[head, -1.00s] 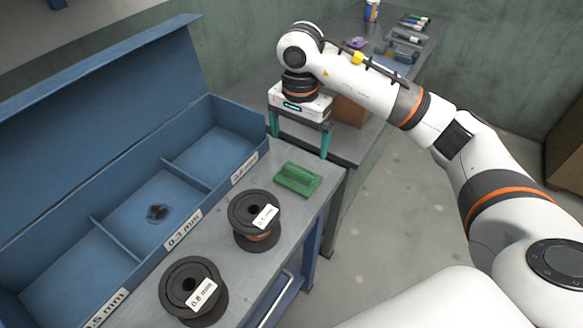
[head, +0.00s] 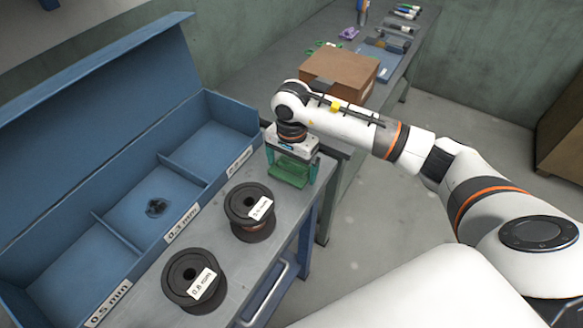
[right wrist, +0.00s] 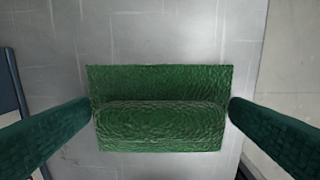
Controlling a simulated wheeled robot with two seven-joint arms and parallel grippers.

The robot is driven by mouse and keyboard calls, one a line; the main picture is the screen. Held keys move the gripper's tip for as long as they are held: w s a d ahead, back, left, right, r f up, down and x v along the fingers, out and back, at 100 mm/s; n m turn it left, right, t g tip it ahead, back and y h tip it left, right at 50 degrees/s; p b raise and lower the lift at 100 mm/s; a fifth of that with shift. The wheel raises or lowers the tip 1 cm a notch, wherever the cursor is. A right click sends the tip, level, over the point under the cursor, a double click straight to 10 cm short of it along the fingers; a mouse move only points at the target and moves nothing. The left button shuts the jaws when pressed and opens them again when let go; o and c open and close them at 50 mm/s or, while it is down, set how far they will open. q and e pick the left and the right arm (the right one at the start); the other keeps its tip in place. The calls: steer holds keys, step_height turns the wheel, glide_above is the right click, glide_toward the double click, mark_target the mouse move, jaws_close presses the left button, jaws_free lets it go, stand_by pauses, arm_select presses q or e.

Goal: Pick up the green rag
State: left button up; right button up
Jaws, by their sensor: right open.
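The green rag (head: 288,172) lies folded on the grey metal table (head: 222,215), near its far right corner. In the right wrist view the rag (right wrist: 160,120) fills the space between the fingers, with a rolled fold along its near half. My right gripper (head: 291,176) is open over the rag, its two teal fingers pointing down at either end of it. In the right wrist view the right gripper (right wrist: 160,112) has a finger close to each end of the rag; I cannot tell whether they touch it. My left gripper is not in view.
Two black spools, one nearer (head: 194,280) and one farther (head: 250,211), stand left of the rag. A blue compartment box (head: 180,238) with a dark stain in its middle bay runs along the left. A cardboard box (head: 338,74) sits on the bench behind.

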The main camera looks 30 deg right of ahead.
mark_target(291, 164)
steer(key=c, duration=0.7)
step_height(291, 164, up, 10)
steer(key=shift+r+b, duration=0.1)
steer(key=shift+b, duration=0.75)
